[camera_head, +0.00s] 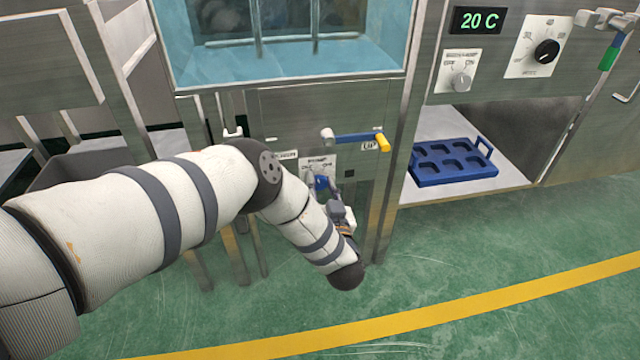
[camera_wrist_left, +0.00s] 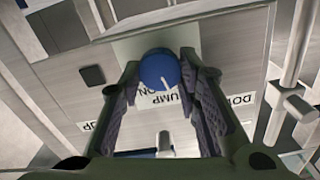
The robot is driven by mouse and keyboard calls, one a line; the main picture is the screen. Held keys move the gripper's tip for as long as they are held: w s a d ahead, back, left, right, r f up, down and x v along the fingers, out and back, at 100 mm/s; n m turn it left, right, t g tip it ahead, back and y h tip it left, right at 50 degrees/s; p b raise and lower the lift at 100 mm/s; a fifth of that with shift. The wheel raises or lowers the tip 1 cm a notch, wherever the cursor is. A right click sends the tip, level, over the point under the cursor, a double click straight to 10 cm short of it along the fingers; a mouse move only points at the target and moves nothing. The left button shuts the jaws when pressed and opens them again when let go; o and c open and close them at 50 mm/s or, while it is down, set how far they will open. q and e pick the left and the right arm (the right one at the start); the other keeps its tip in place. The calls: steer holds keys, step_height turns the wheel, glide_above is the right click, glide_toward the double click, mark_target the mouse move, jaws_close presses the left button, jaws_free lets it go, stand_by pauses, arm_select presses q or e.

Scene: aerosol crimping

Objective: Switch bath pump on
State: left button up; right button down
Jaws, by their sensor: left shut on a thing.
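The bath pump switch is a round blue knob (camera_wrist_left: 159,70) with a white pointer mark. It sits on a pale plate lettered "PUMP" and "ON" on the steel panel below the water bath. In the head view the knob (camera_head: 321,183) is partly hidden by my left gripper (camera_head: 325,188). In the left wrist view my left gripper (camera_wrist_left: 160,85) has its two dark ridged fingers on either side of the knob, shut on it. The pointer's exact setting is hard to read. My right gripper is not in view.
A lever with a blue bar and yellow tip (camera_head: 362,139) sticks out just above the switch, beside an "UP" label. The glass-fronted bath (camera_head: 290,62) is above. A blue tray (camera_head: 450,165) lies in the bay at right. The green floor (camera_head: 480,240) is clear.

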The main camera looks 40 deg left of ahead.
arm_select(q)
steer(key=m, duration=0.4)
steer(key=shift+d+m, duration=0.1)
steer(key=shift+m, duration=0.2)
steer(key=shift+w+f+m, duration=0.1)
steer(key=shift+m, duration=1.8)
steer(key=o, duration=1.1)
steer(key=shift+o, duration=0.2)
steer(key=v, duration=1.2)
